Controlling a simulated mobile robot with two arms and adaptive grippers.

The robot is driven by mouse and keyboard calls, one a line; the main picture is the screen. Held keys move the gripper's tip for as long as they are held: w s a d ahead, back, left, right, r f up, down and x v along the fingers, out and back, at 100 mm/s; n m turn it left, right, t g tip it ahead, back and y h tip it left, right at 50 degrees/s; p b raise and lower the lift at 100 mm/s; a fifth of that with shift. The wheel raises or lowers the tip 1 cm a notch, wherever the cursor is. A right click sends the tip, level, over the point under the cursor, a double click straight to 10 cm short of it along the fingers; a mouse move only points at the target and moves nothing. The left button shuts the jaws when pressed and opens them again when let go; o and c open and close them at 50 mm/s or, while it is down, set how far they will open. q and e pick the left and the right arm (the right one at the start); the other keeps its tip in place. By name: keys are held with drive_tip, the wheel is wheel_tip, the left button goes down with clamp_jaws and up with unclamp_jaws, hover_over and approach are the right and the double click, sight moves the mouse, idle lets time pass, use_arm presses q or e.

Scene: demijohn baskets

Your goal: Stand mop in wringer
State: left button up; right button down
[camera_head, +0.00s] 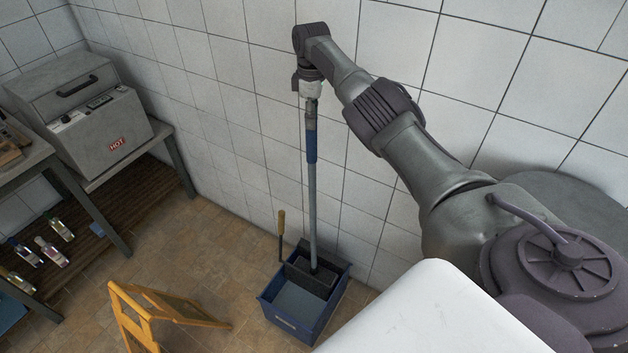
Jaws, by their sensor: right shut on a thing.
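The mop (312,185) hangs upright from my right gripper (311,92), which is shut on the top of its handle. The handle is grey with a blue grip near the top. Its lower end goes down into the dark wringer (300,278) at the back of a blue bucket (285,323). The mop head is hidden inside or behind the wringer, so I cannot tell whether it rests on anything. A lever with a wooden-coloured handle (281,222) stands up at the wringer's left. My left gripper is not in view.
A yellow folding floor sign (170,312) stands on the tiled floor left of the bucket. A grey machine marked HOT (100,125) sits on a bench at the left, with several bottles (50,250) on the shelf below. A tiled wall is close behind the bucket.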

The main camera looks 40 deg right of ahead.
wheel_tip(320, 180, down, 3)
drive_tip(key=shift+f+b, duration=0.1)
drive_tip(key=shift+b, duration=0.85)
drive_tip(key=c, duration=0.8)
unclamp_jaws()
drive_tip(key=shift+o, duration=0.4)
drive_tip(key=shift+s, duration=0.1)
wheel_tip(320, 180, up, 8)
